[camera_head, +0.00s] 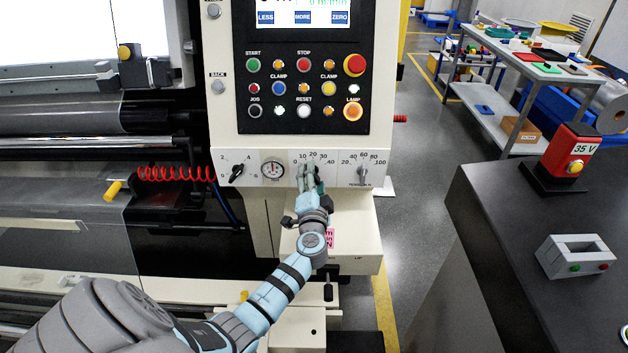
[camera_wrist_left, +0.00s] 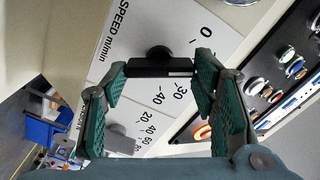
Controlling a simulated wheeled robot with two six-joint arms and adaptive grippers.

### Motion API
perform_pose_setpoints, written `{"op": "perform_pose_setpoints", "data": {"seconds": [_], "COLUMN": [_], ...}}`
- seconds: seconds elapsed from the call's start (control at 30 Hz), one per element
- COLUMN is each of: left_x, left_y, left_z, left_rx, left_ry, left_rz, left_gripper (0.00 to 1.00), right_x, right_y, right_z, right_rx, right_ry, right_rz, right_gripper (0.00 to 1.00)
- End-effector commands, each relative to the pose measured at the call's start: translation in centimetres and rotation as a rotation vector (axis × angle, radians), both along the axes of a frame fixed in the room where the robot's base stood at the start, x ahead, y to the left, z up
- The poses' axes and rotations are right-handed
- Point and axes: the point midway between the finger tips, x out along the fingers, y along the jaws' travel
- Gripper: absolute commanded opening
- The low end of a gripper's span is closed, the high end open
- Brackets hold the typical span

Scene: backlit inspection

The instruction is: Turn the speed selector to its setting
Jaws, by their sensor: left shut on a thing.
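The speed selector is a black bar-shaped knob (camera_wrist_left: 158,66) on a white panel marked SPEED m/min in the left wrist view. My left gripper (camera_wrist_left: 160,72) is shut on the knob, one green finger at each end of the bar. A pale line on the bar's right end points to the right finger, between the printed 0 and 30; the marks there are hidden. In the head view my left gripper (camera_head: 311,182) covers the selector, below its scale of 0 to 40. My right gripper is not in view.
The grey tension knob (camera_head: 362,175) sits close right of my gripper. The button panel (camera_head: 304,90) is above. A dark bench (camera_head: 500,215) stands at right.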

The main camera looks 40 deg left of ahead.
Motion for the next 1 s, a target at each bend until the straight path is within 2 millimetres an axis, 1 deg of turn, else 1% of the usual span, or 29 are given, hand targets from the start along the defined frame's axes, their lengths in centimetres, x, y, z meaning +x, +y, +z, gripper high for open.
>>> {"op": "perform_pose_setpoints", "data": {"seconds": [0.27, 0.8, 1.0], "left_x": [0.00, 0.01, 0.00], "left_y": [-0.05, -0.11, -0.16], "left_z": [-0.10, -0.21, -0.26], "left_rx": [0.051, 0.326, 0.389], "left_ry": [0.041, 0.250, 0.299], "left_rz": [-0.001, -0.002, -0.001], "left_gripper": [0.25, 0.25, 0.25], "right_x": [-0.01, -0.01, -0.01], "right_y": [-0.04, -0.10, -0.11], "right_z": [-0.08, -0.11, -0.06], "right_rx": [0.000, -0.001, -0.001], "right_ry": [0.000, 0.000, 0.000], "right_rz": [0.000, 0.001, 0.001], "right_gripper": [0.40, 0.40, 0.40]}}
